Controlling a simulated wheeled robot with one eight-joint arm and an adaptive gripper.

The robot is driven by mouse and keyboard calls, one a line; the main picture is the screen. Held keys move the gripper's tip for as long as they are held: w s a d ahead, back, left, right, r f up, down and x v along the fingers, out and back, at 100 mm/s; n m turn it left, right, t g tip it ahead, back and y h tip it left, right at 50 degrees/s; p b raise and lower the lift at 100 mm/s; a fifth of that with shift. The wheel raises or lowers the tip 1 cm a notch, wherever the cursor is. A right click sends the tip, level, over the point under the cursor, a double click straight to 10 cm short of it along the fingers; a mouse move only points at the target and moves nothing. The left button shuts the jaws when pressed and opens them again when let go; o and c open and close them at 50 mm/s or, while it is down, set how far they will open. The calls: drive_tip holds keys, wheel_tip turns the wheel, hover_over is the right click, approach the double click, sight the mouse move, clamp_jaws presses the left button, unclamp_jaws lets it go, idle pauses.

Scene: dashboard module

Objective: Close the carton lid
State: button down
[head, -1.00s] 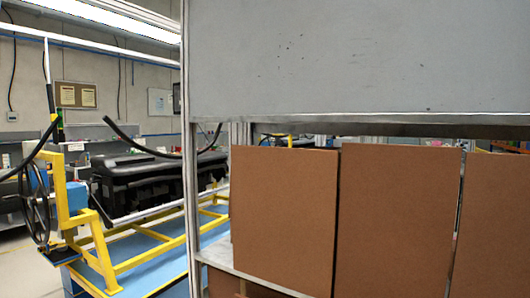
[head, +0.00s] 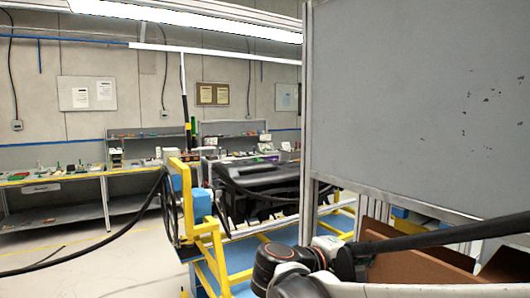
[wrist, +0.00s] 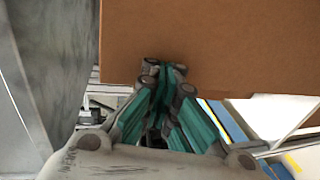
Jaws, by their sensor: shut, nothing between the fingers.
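Brown cardboard of a carton (head: 405,264) shows at the lower right of the head view, partly hidden behind my arm. In the wrist view a flat brown cardboard panel (wrist: 225,45) fills the upper right, with its lower edge running across the middle. My gripper (wrist: 167,72) is shut and empty, its teal-padded fingers together. Its tips overlap the panel's lower edge in the picture; I cannot tell whether they touch it. The gripper is not visible in the head view. Which flap the panel is cannot be told.
A large grey panel on a metal frame (head: 420,100) stands above the carton. A yellow stand (head: 205,230) is left of it, with a black dashboard part (head: 262,178) behind. Workbenches (head: 60,185) line the back wall. The floor at left (head: 90,265) is mostly clear.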

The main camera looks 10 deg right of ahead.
wheel_tip(320, 180, up, 2)
drive_tip(key=w+h, duration=0.1)
drive_tip(key=w, duration=0.1)
drive_tip(key=b, duration=0.1)
approach(402, 225)
drive_tip(key=x, duration=0.5)
drive_tip(key=shift+w+d+f, duration=0.1)
drive_tip(key=shift+d+f, duration=0.2)
drive_tip(key=shift+d, duration=0.05)
drive_tip(key=shift+w+d, duration=0.2)
drive_tip(key=shift+d, duration=0.35)
drive_tip(key=shift+d, duration=0.1)
